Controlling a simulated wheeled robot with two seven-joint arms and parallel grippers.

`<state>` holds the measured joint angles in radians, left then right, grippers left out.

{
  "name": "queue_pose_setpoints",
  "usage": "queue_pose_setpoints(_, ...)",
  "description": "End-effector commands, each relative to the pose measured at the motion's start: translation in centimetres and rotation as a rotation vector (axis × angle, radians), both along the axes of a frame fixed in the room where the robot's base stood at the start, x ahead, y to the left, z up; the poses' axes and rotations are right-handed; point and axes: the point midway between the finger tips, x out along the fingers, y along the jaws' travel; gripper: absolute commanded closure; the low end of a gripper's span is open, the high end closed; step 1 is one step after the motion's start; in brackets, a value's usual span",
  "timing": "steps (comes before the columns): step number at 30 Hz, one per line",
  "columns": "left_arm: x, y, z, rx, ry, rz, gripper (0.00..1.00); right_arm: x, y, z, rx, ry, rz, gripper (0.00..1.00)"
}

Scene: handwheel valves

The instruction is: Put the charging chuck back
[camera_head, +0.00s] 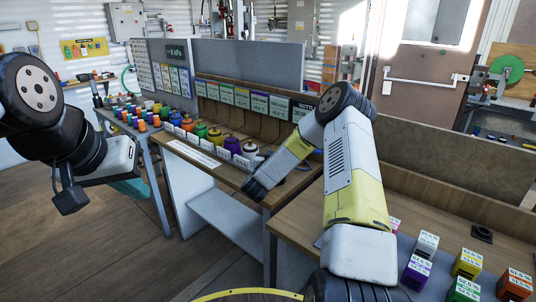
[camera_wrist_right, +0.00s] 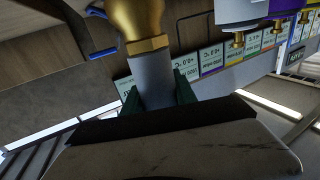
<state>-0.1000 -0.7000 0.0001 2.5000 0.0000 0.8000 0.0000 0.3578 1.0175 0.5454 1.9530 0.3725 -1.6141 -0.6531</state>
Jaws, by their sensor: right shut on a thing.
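In the right wrist view, a brass charging chuck (camera_wrist_right: 137,18) with a hex collar and a grey cylindrical stem (camera_wrist_right: 152,78) stands between the dark green fingers of my right gripper (camera_wrist_right: 157,92). That gripper is shut on the stem. Blue hook-shaped prongs (camera_wrist_right: 101,51) show just left of the chuck; I cannot tell whether they touch it. In the head view my right forearm (camera_head: 290,160) reaches down over the bottle bench, and its dark end hides the chuck. My left gripper (camera_head: 130,187) hangs at the left, away from the benches; its finger opening is not clear.
A row of coloured bottles (camera_head: 216,136) stands on the bench under label cards (camera_head: 242,97). Purple and white bottles (camera_wrist_right: 235,12) show near the chuck. Several coloured label blocks (camera_head: 467,263) stand on the right-hand table. Open floor (camera_head: 90,250) lies at lower left.

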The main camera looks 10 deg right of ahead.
Motion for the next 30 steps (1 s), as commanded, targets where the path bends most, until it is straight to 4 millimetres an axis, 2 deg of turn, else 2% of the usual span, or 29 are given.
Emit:
queue_pose_setpoints(8,0.0,0.0,0.0,0.0,0.0,0.0,1.0,2.8,-0.7,-0.2,0.001,-0.003,-0.002,1.0)
queue_pose_setpoints(10,0.0,0.0,0.0,0.0,0.0,0.0,1.0,2.8,-0.7,-1.7,0.002,0.004,-0.002,1.0)
queue_pose_setpoints(14,0.0,0.0,0.0,0.0,0.0,0.0,1.0,2.8,-0.6,-3.1,0.0,0.0,0.0,1.0)
queue_pose_setpoints(26,0.0,0.0,0.0,0.0,0.0,0.0,1.0,2.8,-0.6,-3.5,0.0,-0.002,0.0,1.0)
queue_pose_setpoints(27,0.0,0.0,0.0,0.0,0.0,0.0,1.0,2.7,-0.6,-3.6,0.001,0.0,0.0,0.61)
queue_pose_setpoints(30,0.0,0.0,0.0,0.0,0.0,0.0,1.0,2.7,-0.6,-3.6,0.001,0.0,0.0,0.45)
